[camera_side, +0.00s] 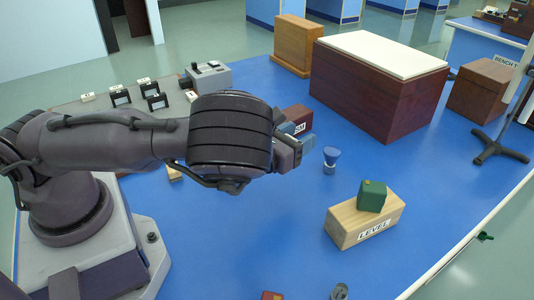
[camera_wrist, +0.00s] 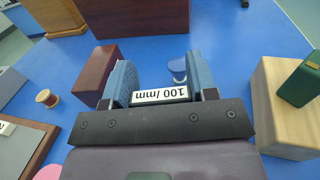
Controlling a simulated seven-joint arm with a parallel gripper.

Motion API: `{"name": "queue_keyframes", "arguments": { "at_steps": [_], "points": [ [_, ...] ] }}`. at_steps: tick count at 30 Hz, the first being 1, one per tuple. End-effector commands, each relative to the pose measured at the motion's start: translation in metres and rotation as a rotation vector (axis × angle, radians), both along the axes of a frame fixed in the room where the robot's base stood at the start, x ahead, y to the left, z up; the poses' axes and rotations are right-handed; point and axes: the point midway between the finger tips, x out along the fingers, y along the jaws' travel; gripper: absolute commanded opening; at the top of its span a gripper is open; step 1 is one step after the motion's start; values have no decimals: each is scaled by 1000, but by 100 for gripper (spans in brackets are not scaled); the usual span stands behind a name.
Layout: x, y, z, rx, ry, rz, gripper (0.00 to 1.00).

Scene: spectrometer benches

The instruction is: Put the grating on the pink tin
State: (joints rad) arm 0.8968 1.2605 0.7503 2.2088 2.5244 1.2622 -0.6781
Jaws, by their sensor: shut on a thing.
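The grating shows in the wrist view as a dark block with a white label reading "100 /mm" (camera_wrist: 160,95), upside down in the picture. My gripper (camera_wrist: 160,85) is shut on it, with one blue finger on each side. In the side view my gripper (camera_side: 292,152) is above the blue bench, right of my wrist; the grating cannot be made out clearly there. A pink round thing, likely the pink tin (camera_wrist: 47,173), is cut off at the bottom left of the wrist view. I do not see it in the side view, where my arm may hide it.
A dark red block (camera_side: 297,117) and a blue spool-shaped piece (camera_side: 330,160) stand near my gripper. A green block (camera_side: 372,196) sits on the wooden LEVEL block (camera_side: 345,228). A large white-topped box (camera_side: 365,95) stands behind. A wooden spool (camera_wrist: 47,98) stands left.

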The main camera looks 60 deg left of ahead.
Motion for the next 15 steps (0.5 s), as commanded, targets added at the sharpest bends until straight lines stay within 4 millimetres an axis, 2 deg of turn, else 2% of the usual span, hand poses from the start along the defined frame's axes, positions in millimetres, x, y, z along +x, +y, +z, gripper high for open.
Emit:
{"name": "queue_keyframes", "arguments": {
  "at_steps": [5, 9, 12, 15],
  "points": [
    [-13, 60, 39, -12, -7, 269, 28],
    [-47, 116, 60, -13, -2, 579, 28],
    [-72, 139, 65, -8, 1, 751, 28],
    [-92, 152, 66, -4, 3, 874, 28]
  ]
}}
